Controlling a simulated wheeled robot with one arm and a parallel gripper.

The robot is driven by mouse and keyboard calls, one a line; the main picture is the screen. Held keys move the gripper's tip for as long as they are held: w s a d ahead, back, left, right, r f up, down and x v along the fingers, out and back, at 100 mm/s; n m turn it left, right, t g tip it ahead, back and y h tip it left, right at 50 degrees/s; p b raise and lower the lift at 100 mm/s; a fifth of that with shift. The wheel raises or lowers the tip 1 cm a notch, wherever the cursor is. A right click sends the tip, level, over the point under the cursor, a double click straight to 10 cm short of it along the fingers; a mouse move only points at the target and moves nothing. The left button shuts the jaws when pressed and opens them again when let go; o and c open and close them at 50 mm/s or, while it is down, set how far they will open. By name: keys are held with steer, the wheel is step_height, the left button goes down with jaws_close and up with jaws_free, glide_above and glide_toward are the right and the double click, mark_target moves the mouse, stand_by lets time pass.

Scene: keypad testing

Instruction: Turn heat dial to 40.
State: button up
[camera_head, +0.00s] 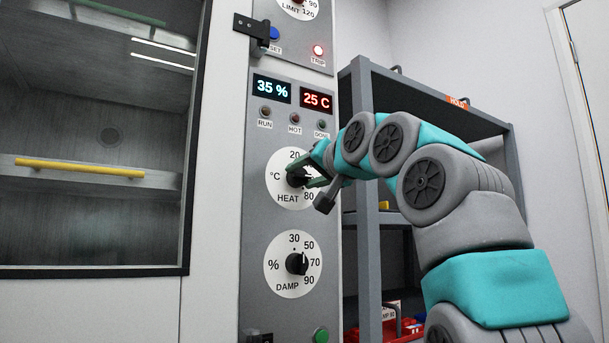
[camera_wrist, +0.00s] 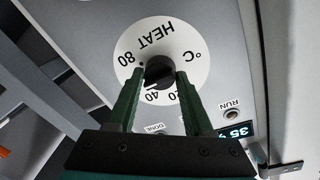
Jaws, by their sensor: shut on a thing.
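The heat dial (camera_head: 279,188) is a white round face on the grey control panel, with a black knob (camera_head: 294,179) at its centre. My gripper (camera_head: 306,176) reaches it from the right and is shut on the knob. In the wrist view the dial face (camera_wrist: 126,47) appears upside down, with 80, 40 and 20 readable. There, the green fingers of my gripper (camera_wrist: 160,76) stand on either side of the black knob (camera_wrist: 158,65). The fingers cover part of the scale, and I cannot tell for sure where the knob's pointer stands.
The DAMP dial (camera_head: 282,275) is below. A glass-fronted chamber (camera_head: 90,200) is at left, a grey shelf rack (camera_head: 365,230) behind my arm.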

jaws_close()
steer(key=shift+n+b, duration=0.35)
steer(key=shift+n, duration=1.75)
stand_by(0.9)
steer(key=shift+n+y+p, duration=0.3)
steer(key=shift+n, duration=2.1)
steer(key=o, duration=0.7)
jaws_free()
steer(key=shift+o, duration=0.2)
